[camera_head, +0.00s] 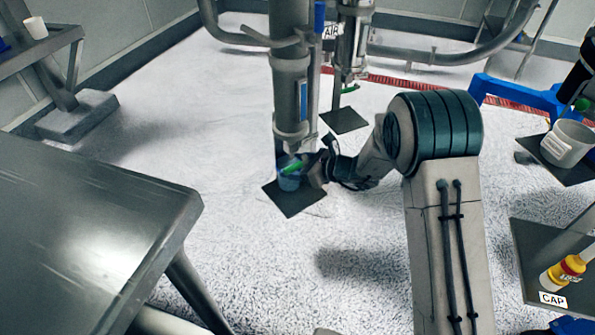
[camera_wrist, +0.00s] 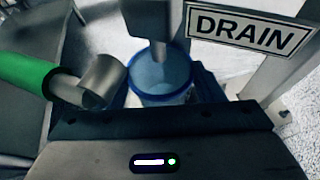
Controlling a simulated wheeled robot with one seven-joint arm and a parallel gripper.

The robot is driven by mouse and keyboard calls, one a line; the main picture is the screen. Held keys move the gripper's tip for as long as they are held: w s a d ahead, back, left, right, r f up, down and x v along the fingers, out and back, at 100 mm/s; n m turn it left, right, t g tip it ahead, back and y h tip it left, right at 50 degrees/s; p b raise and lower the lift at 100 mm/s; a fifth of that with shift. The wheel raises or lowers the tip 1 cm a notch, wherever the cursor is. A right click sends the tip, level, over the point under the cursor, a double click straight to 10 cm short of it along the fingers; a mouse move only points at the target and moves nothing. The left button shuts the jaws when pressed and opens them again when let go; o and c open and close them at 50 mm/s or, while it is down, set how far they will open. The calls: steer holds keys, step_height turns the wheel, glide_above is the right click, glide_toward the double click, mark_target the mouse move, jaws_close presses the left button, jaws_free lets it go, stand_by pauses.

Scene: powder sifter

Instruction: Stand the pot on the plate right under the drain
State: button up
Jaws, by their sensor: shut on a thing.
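The pot (camera_head: 289,182), small and blue, is low under the drain column (camera_head: 291,80). It is over the dark square plate (camera_head: 298,207); I cannot tell whether its base touches the plate. My gripper (camera_head: 307,173) reaches in from the right and is shut on the pot. In the wrist view the pot's open blue top (camera_wrist: 160,72) shows just ahead of the dark fingers, looking upright. The drain spout (camera_wrist: 148,20) comes down over its back edge. A DRAIN sign (camera_wrist: 250,29) is on the right. The pot's lower part is hidden.
A green-handled valve (camera_wrist: 25,72) with a metal end is close on the left of the pot. A grey table (camera_head: 95,235) fills the lower left. Another plate (camera_head: 344,121) lies behind.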

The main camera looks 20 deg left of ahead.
steer(key=shift+d+f, duration=0.2)
steer(key=shift+f, duration=0.5)
steer(key=shift+f, duration=0.1)
steer(key=o, duration=1.3)
steer(key=shift+o, duration=0.2)
steer(key=shift+d+r, duration=0.3)
steer(key=p+v, duration=0.3)
steer(key=v, duration=0.8)
steer(key=shift+d, duration=0.15)
steer(key=shift+s, duration=0.1)
